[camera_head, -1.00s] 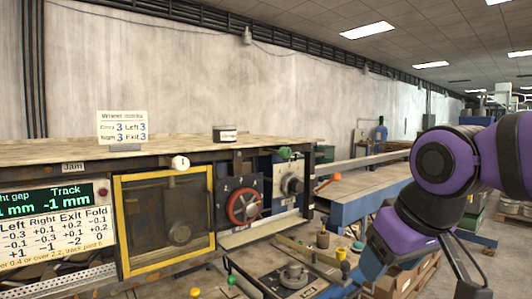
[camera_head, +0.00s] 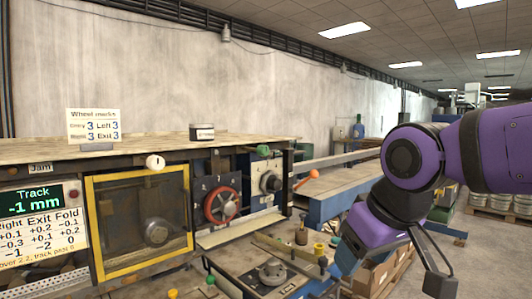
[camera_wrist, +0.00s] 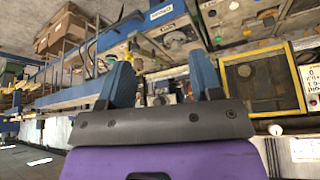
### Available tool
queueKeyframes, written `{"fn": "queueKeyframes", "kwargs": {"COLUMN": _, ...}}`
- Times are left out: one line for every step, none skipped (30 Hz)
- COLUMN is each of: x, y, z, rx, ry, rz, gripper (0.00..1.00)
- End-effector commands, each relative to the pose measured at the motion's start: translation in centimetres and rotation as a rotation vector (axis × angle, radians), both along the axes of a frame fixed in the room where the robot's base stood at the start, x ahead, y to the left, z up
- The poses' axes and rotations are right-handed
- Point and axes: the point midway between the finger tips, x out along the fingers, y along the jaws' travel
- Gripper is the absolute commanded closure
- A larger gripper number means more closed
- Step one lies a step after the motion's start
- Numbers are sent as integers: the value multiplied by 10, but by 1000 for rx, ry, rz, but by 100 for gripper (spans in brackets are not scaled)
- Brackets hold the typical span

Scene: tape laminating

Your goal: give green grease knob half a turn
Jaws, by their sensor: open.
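Several green knobs show in the head view, and I cannot tell which one is the grease knob. One green knob (camera_head: 263,150) sits at the top of the panel with the grey dial. Another green knob (camera_head: 210,280) stands low at the front, beside the lower bench. A teal-green one (camera_head: 335,240) is near my arm. My gripper (camera_wrist: 162,80) shows in the wrist view with its two blue fingers apart and nothing between them. It is away from the knobs, and its fingertips are not clear in the head view.
A red handwheel (camera_head: 222,205) and a grey dial (camera_head: 270,182) are on the machine front. A yellow-framed guard window (camera_head: 140,220) is to their left. An orange-tipped lever (camera_head: 313,174) sticks out at right. Yellow knobs (camera_head: 319,248) and a brown pot (camera_head: 301,236) stand on the lower bench.

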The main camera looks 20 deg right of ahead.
Motion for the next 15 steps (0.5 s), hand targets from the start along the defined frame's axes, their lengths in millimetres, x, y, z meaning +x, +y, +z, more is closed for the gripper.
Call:
{"fn": "queueKeyframes", "kwargs": {"x": 2, "y": -1, "z": 1, "rx": -9, "ry": -6, "rz": 8, "gripper": 41}}
{"fn": "queueKeyframes", "kwargs": {"x": 5, "y": -2, "z": 1, "rx": -21, "ry": -13, "rz": 18, "gripper": 41}}
{"fn": "queueKeyframes", "kwargs": {"x": 11, "y": -4, "z": 3, "rx": -45, "ry": -29, "rz": 39, "gripper": 41}}
{"fn": "queueKeyframes", "kwargs": {"x": 16, "y": -7, "z": 5, "rx": -72, "ry": -45, "rz": 62, "gripper": 41}}
{"fn": "queueKeyframes", "kwargs": {"x": 24, "y": -10, "z": 8, "rx": -106, "ry": -66, "rz": 92, "gripper": 41}}
{"fn": "queueKeyframes", "kwargs": {"x": 36, "y": -15, "z": 11, "rx": -164, "ry": -97, "rz": 140, "gripper": 41}}
{"fn": "queueKeyframes", "kwargs": {"x": 46, "y": -19, "z": 15, "rx": -215, "ry": -124, "rz": 184, "gripper": 41}}
{"fn": "queueKeyframes", "kwargs": {"x": 56, "y": -23, "z": 19, "rx": -272, "ry": -152, "rz": 233, "gripper": 41}}
{"fn": "queueKeyframes", "kwargs": {"x": 72, "y": -30, "z": 25, "rx": -358, "ry": -189, "rz": 303, "gripper": 41}}
{"fn": "queueKeyframes", "kwargs": {"x": 84, "y": -34, "z": 30, "rx": -426, "ry": -216, "rz": 359, "gripper": 41}}
{"fn": "queueKeyframes", "kwargs": {"x": 95, "y": -38, "z": 35, "rx": -494, "ry": -240, "rz": 416, "gripper": 41}}
{"fn": "queueKeyframes", "kwargs": {"x": 110, "y": -43, "z": 42, "rx": -586, "ry": -270, "rz": 490, "gripper": 41}}
{"fn": "queueKeyframes", "kwargs": {"x": 121, "y": -47, "z": 47, "rx": -658, "ry": -292, "rz": 546, "gripper": 41}}
{"fn": "queueKeyframes", "kwargs": {"x": 132, "y": -50, "z": 52, "rx": -729, "ry": -311, "rz": 602, "gripper": 41}}
{"fn": "queueKeyframes", "kwargs": {"x": 146, "y": -54, "z": 58, "rx": -826, "ry": -336, "rz": 679, "gripper": 41}}
